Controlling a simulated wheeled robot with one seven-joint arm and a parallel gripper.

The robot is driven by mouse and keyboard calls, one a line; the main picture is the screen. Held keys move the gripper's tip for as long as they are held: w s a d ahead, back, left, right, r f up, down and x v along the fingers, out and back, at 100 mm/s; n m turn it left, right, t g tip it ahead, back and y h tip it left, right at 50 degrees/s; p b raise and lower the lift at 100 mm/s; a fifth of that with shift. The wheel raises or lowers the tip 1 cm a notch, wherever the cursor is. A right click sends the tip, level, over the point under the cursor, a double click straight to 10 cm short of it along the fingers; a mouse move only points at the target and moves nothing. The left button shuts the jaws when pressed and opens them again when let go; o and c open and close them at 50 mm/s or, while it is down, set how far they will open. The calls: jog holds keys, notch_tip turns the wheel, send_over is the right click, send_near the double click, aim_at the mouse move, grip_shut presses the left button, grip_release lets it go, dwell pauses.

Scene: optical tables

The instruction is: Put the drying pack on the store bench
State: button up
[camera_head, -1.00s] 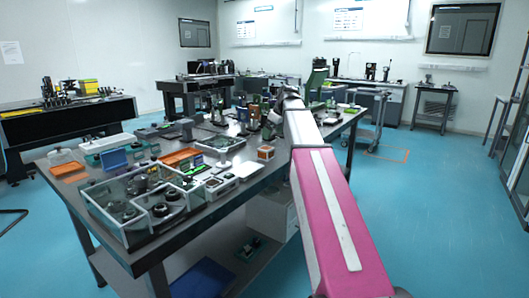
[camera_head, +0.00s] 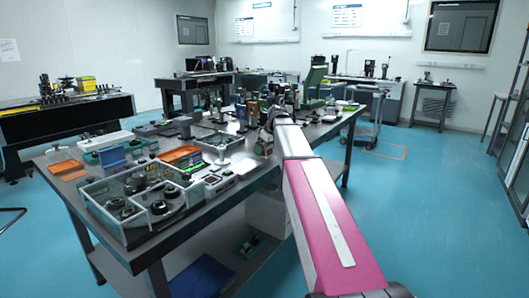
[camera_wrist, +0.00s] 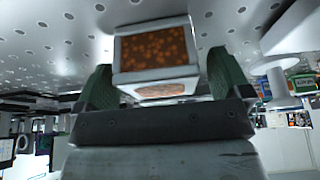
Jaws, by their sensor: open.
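The drying pack (camera_wrist: 155,48), a small white-framed block with orange beads showing, lies between my gripper's two dark green fingers in the wrist view. My gripper (camera_wrist: 160,80) is open around it; I cannot tell whether either finger touches it. In the head view my gripper (camera_head: 264,140) is low over the middle of the near optical table (camera_head: 225,190), and it hides the pack there. Which of the other benches is the store bench I cannot tell.
Glass-walled trays (camera_head: 135,200) stand at the table's near left. Several bottles and optical parts crowd its far end. Other benches stand at the left (camera_head: 65,118), the back (camera_head: 195,88) and the far right (camera_head: 436,95).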

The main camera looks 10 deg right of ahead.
jog(key=shift+a+f, duration=0.1)
jog(key=shift+f, duration=0.1)
jog(key=c, duration=1.2)
jog(key=shift+o, duration=0.2)
jog(key=shift+r, duration=0.15)
